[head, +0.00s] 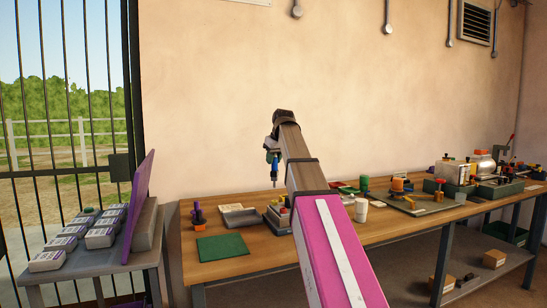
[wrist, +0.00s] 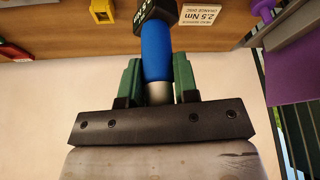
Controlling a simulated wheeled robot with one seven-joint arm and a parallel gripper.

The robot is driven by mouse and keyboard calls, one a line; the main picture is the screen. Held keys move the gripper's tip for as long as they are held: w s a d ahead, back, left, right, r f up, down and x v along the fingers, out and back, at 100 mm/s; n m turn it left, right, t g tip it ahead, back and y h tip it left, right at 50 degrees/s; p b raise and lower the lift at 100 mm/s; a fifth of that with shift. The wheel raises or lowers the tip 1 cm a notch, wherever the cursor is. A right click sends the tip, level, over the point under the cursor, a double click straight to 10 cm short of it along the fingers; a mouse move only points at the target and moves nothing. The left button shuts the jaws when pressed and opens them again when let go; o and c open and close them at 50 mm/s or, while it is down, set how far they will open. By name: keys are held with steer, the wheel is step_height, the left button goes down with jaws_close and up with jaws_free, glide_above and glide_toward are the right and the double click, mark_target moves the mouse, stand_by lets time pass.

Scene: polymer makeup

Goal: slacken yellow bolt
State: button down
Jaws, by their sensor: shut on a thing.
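My gripper (wrist: 157,65) is shut on a blue-handled tool (wrist: 156,45), with its two green fingers on either side of the handle. The tool has a black end with pale markings, partly cut off at the top of the wrist view. In the head view the tool (head: 273,160) hangs upright above the bench, its thin shaft pointing down. A small yellow thing (wrist: 102,10) shows at the top left of the wrist view; I cannot tell whether it is the yellow bolt. No yellow bolt is clearly identifiable in the head view.
A wooden workbench (head: 225,268) carries a green mat (head: 222,247), white cups (head: 361,211) and several fixtures at the right. A card reading 2.5 Nm (wrist: 202,15) shows in the wrist view. A purple panel (head: 139,208) stands at the left. My arm hides the bench middle.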

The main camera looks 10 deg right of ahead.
mark_target(275, 170)
steer(key=shift+f, duration=3.35)
steer(key=c, duration=0.8)
jaws_free()
steer(key=v, duration=1)
steer(key=shift+s+d+r, duration=0.1)
steer(key=shift+s+r, duration=0.1)
steer(key=shift+r, duration=0.15)
